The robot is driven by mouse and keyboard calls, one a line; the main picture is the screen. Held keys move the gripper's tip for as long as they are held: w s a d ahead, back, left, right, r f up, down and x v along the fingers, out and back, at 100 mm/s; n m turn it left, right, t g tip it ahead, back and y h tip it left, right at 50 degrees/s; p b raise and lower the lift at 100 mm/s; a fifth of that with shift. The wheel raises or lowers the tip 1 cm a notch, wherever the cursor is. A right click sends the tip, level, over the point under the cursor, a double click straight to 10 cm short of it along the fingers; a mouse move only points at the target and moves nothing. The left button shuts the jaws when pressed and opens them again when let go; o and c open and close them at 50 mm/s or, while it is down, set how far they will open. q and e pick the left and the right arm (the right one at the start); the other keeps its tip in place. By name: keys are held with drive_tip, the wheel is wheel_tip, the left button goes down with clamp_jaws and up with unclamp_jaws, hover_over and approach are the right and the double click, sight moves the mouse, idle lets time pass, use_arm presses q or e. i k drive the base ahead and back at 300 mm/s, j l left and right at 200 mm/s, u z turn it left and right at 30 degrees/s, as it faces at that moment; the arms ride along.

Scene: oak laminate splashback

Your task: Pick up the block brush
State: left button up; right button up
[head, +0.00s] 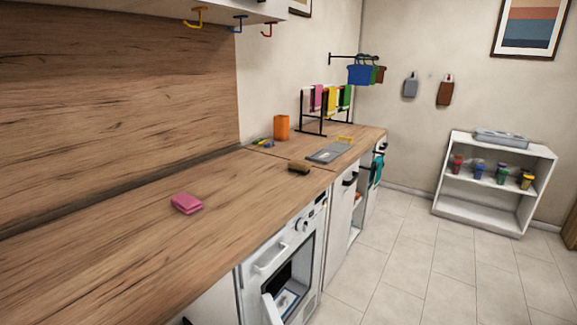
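The block brush (299,167), a small brown block with a darker underside, lies on the wooden worktop (110,245) near its front edge. It sits above the right side of the white front-loading appliance. Neither of my grippers shows in the head view.
A folded pink cloth (187,204) lies nearer on the worktop. The appliance door (271,309) stands open below. Tiled floor (405,265) is clear toward the white shelf (488,206).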

sight(297, 166)
drive_tip(key=i+l+u, duration=0.25)
drive_tip(key=l+u, duration=0.15)
drive_tip(key=l, duration=0.35)
drive_tip(key=i+l+u, duration=0.1)
drive_tip(key=l+u, duration=0.3)
drive_tip(key=l, duration=0.4)
drive_tip(key=l+u, duration=0.4)
drive_tip(key=l, duration=0.4)
